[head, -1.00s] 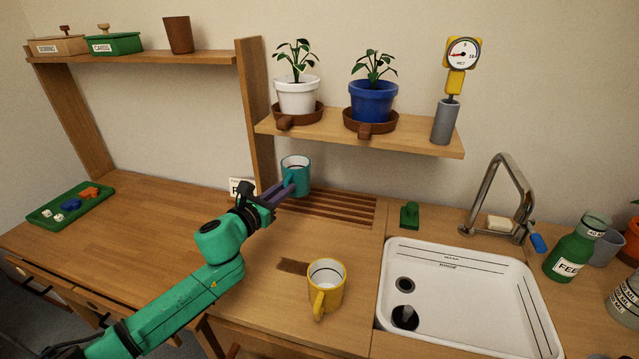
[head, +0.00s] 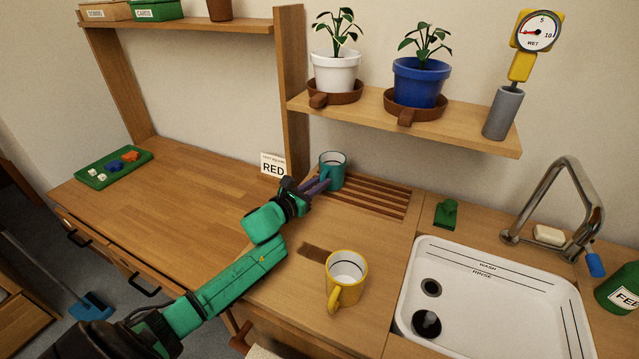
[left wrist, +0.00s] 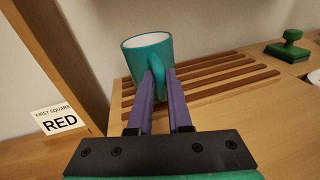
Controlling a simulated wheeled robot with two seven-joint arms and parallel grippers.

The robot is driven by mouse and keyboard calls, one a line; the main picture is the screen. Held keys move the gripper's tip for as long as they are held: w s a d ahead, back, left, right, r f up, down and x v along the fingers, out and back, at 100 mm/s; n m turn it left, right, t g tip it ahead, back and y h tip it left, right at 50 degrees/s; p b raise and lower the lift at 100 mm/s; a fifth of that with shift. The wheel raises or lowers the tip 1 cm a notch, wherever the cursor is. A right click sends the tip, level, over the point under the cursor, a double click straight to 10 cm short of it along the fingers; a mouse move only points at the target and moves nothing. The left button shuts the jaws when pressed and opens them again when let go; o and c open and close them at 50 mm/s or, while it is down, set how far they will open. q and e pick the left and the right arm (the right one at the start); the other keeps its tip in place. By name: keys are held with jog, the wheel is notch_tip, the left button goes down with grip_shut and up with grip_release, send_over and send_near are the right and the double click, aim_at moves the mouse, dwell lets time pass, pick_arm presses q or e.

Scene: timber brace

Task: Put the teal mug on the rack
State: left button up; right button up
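The teal mug (head: 333,172) is upright at the left end of the slatted wooden rack (head: 385,196), under the right shelf. I cannot tell whether its base rests on the slats or hangs just above them. My left gripper (head: 323,186) reaches it from the front left. In the left wrist view, the purple fingers (left wrist: 159,84) lie on both sides of the teal mug's (left wrist: 148,56) handle with little gap, and look shut on it. The fingers hide part of the mug's base. My right gripper is not in view.
A yellow mug (head: 345,282) stands on the counter in front of the rack. A "RED" card (head: 273,165) stands left of the rack. A shelf (head: 450,125) with potted plants overhangs the rack.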

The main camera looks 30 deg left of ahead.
pick_arm(q)
jog(key=o, duration=0.4)
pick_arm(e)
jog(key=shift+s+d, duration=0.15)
pick_arm(q)
jog(key=shift+s, duration=0.1)
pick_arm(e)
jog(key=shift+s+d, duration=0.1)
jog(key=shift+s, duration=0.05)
pick_arm(q)
jog(key=s, duration=0.3)
jog(key=s+a, duration=0.1)
jog(key=s, duration=0.6)
jog(key=shift+s+a+r+b, duration=0.3)
jog(key=shift+a+r, duration=0.05)
jog(key=shift+r, duration=0.05)
jog(key=shift+s+a+r, duration=0.1)
jog(key=shift+s+r, duration=0.05)
jog(key=shift+s, duration=0.4)
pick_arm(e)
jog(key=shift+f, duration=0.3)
